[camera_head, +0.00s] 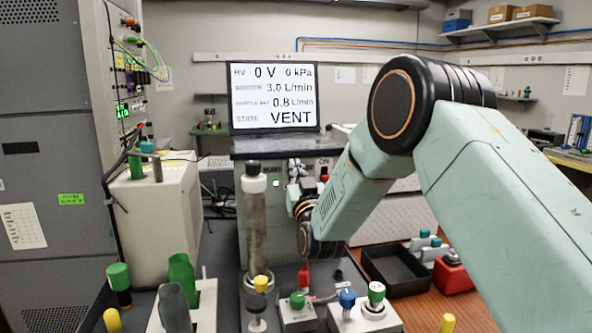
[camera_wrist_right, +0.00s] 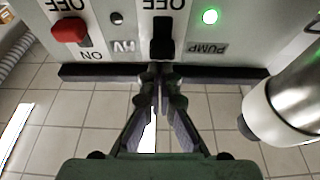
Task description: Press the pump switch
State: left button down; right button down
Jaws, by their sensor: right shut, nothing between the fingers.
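The pump switch (camera_wrist_right: 162,42) is a black lever on a grey panel, upside down in the right wrist view. The PUMP label (camera_wrist_right: 208,48) is to its right, with a lit green lamp (camera_wrist_right: 210,16) above. My right gripper (camera_wrist_right: 158,72) is shut and empty, its fingertips directly below the black lever in the picture. I cannot tell whether they touch it. In the head view, the lit lamp (camera_head: 276,183) shows on the cabinet front; my right arm hides much of the switch area. My left gripper is not in view.
A red switch (camera_wrist_right: 69,30) labelled ON and OFF sits left of the black one, beside the HV label. A metal cylinder with a white collar (camera_wrist_right: 262,116) stands close on the right. The screen (camera_head: 273,97) reads 0 V, 3.0 L/min and VENT.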

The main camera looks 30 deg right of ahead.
notch_tip(320, 180, down, 3)
jog(key=shift+f+b, duration=0.1)
jog(key=shift+b, duration=0.8)
